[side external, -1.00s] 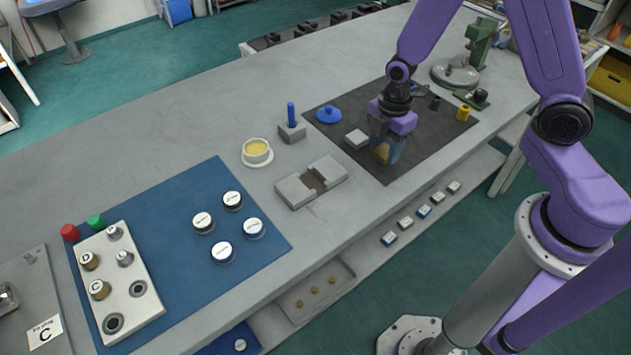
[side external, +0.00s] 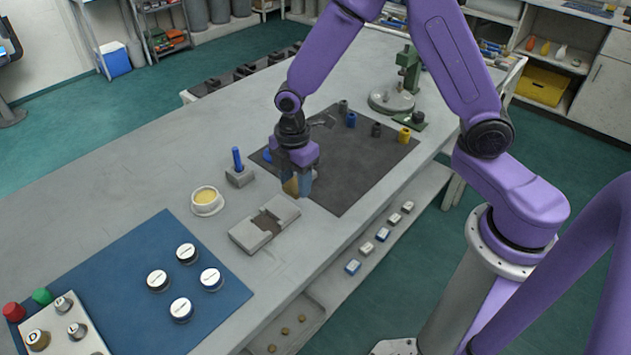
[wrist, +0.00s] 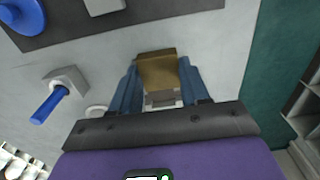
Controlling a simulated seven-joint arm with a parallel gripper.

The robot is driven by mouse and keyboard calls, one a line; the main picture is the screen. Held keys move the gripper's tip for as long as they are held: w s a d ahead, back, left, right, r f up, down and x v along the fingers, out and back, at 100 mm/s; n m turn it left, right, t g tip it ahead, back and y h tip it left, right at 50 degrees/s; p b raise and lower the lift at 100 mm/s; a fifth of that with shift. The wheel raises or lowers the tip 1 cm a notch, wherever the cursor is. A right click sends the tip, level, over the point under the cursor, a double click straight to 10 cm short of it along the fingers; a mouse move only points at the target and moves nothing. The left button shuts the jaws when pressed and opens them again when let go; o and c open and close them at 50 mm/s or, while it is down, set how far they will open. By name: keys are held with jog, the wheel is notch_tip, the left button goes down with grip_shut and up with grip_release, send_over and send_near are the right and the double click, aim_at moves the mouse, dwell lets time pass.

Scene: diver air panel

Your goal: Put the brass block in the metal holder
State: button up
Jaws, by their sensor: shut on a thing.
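The brass block (side external: 290,187) is held between the blue fingers of my gripper (side external: 298,186). It also shows in the wrist view (wrist: 158,72), gripped between both fingers. The metal holder (side external: 251,238) is a grey block with a darker slot across its middle, lying on the bench. In the side view my gripper and the brass block are up and to the right of the holder, apart from it. In the wrist view a grey part, likely the holder (wrist: 160,98), shows just below the block, partly hidden by my gripper.
A blue peg (side external: 237,158) stands in a grey base left of my gripper, near a cup of yellow stuff (side external: 206,198). A black mat (side external: 345,170) lies to the right. A blue mat (side external: 130,285) with several round jars lies at front left.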

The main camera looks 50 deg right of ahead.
send_near(266, 225)
jog(key=shift+f, duration=2.25)
jog(key=shift+f, duration=0.6)
dwell(0.8)
